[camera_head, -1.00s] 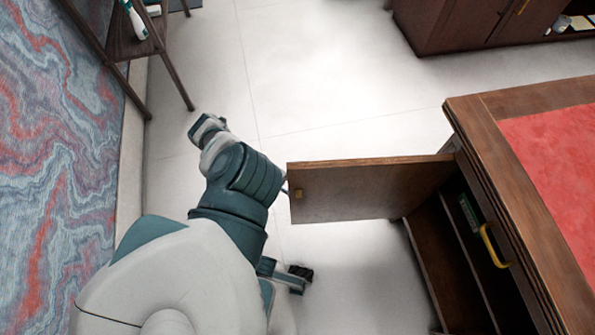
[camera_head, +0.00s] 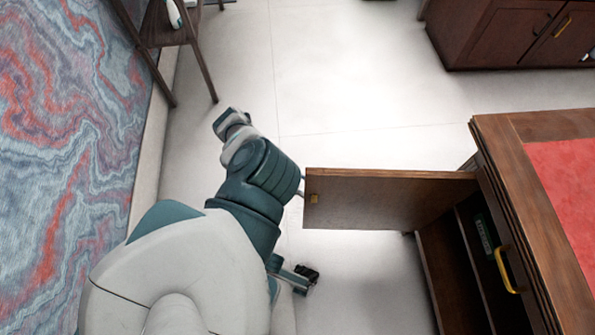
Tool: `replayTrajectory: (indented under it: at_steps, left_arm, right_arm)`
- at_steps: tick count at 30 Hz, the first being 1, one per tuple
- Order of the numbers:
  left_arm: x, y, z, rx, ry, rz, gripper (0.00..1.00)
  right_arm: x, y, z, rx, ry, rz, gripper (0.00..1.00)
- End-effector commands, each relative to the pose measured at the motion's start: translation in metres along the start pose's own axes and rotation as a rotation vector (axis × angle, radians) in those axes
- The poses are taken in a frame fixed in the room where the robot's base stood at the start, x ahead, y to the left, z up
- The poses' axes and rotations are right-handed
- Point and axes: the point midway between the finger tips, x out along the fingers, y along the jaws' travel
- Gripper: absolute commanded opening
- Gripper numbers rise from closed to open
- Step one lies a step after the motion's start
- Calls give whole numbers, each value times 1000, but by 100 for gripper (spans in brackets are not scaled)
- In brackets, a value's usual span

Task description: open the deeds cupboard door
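The wooden cupboard door (camera_head: 385,202) stands wide open, sticking out to the left from the desk (camera_head: 530,200). A small brass fitting (camera_head: 314,198) is near its free edge. The cupboard's dark interior (camera_head: 450,265) shows a shelf and a dark green item (camera_head: 484,234). My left arm comes in from the lower left, its teal links close to the door's free edge; whether they touch it I cannot tell. A black-padded tip of my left gripper (camera_head: 305,278) shows below the door, apart from it; the rest is hidden behind the arm. My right gripper is not in view.
A yellow handle (camera_head: 507,270) is on the desk's front. A dark rack (camera_head: 178,40) stands at the upper left, beside a swirled red-blue panel (camera_head: 70,120). A dark cabinet (camera_head: 500,38) is at the upper right. The pale floor (camera_head: 350,85) between is clear.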

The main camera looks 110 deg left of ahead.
Motion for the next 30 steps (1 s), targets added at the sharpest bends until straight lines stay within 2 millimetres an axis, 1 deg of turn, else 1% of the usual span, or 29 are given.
replayTrajectory:
  at_steps: [1,6,10,15,19,30]
  left_arm:
    - [-12,0,2,0,-5,-2,38]
    - [-53,-1,2,1,-5,-2,38]
    - [-74,0,1,2,-3,-2,38]
    - [-88,0,2,1,-3,-1,38]
    - [-94,0,1,0,-2,0,38]
    - [-95,0,1,-1,0,0,38]
  right_arm:
    - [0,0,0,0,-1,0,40]
    - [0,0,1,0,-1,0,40]
    - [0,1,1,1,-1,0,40]
    - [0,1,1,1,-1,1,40]
    - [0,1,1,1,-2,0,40]
    - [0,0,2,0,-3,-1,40]
